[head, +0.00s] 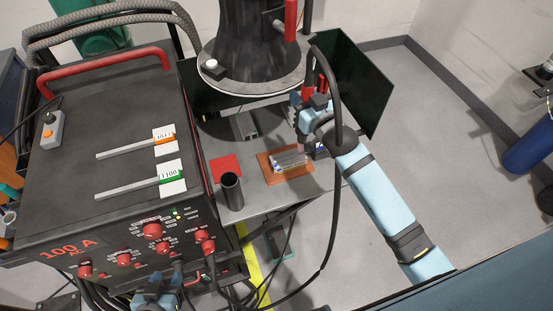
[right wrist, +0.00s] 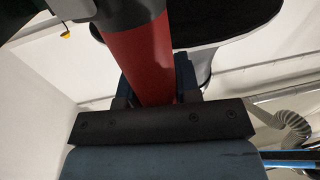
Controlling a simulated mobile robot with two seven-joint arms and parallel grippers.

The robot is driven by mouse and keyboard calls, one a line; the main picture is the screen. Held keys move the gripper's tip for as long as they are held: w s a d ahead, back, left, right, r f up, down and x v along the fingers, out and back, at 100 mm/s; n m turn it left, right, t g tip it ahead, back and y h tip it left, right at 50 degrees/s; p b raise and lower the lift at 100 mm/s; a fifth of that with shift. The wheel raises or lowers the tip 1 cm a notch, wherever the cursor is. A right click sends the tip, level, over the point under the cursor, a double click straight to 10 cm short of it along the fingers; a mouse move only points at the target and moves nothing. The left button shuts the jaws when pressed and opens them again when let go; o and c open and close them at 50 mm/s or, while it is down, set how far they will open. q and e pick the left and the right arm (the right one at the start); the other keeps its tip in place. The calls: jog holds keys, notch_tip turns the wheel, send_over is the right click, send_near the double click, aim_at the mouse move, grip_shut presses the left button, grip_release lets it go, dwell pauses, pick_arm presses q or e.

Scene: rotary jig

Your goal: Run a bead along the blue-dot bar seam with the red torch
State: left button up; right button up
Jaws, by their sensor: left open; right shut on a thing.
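My right gripper (head: 314,104) is shut on the red torch (head: 308,86), whose black cable loops over my arm. In the right wrist view the torch's red body (right wrist: 140,55) stands between the two dark fingers. A small metal workpiece (head: 289,159) lies on an orange-brown plate (head: 296,176) on the grey table, just below and left of my right gripper. I cannot make out a blue dot or the seam at this size. Where the torch tip points is hidden. My left gripper (head: 158,289) is open and empty at the bottom edge, in front of the welding machine.
The welding machine (head: 110,218) fills the left, with two labelled rods (head: 135,146) on top. A red mat (head: 226,168) and dark cup (head: 232,190) stand left of the plate.

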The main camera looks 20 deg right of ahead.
aim_at(305, 82)
jog(key=shift+r+p, duration=2.1)
jog(key=shift+r, duration=0.4)
